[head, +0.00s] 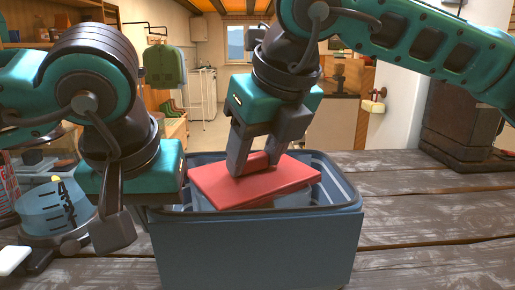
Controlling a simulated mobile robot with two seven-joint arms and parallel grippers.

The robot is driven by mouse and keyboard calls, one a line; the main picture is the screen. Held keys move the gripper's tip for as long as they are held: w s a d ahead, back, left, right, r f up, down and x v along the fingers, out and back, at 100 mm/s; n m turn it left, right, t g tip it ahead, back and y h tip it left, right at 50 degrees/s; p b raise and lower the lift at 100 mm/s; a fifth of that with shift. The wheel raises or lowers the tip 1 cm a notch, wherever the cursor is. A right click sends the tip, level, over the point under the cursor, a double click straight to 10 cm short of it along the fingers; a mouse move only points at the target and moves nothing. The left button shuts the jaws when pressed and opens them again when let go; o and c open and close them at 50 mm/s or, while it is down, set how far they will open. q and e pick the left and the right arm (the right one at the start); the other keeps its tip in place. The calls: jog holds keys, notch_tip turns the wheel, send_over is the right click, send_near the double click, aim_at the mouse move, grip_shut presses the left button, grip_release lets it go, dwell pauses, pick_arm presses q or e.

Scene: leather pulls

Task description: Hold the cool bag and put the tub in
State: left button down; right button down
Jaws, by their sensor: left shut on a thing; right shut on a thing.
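The cool bag (255,252) is a blue-grey, box-shaped bag with a dark rim, standing open on the wooden table in the middle of the head view. The tub (285,183) has a red lid with a raised grip, and a little of its pale body shows under the lid. The tub sits within the bag's opening, slightly tilted, with the lid around rim height; its lower part is hidden. My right gripper (254,170) is shut on the tub's lid grip from above. My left gripper (125,225) is shut at the bag's left side; the exact contact is partly hidden.
A blue rounded container with dark markings (55,208) stands at the left, close to my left gripper. A white object (13,260) lies at the left front. The table (430,215) is clear to the right, up to a dark block-like object (461,125) at the back right.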

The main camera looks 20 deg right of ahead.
pick_arm(q)
jog(key=shift+s+d+r, duration=0.1)
jog(key=shift+s+r, duration=0.05)
pick_arm(e)
jog(key=f, duration=0.2)
jog(key=shift+s+f+g, duration=0.3)
jog(key=shift+f+g, duration=0.05)
jog(key=shift+g, duration=0.05)
jog(key=shift+c, duration=2.3)
grip_release()
pick_arm(q)
jog(key=shift+w, duration=0.25)
pick_arm(e)
jog(key=shift+o, duration=0.5)
jog(key=v, duration=1.4)
jog(key=shift+w+a+r+t, duration=0.2)
jog(key=shift+t, duration=0.2)
pick_arm(q)
jog(key=c, duration=1.1)
grip_release()
jog(key=v, duration=1.1)
jog(key=shift+s+r, duration=0.3)
jog(key=shift+r, duration=0.05)
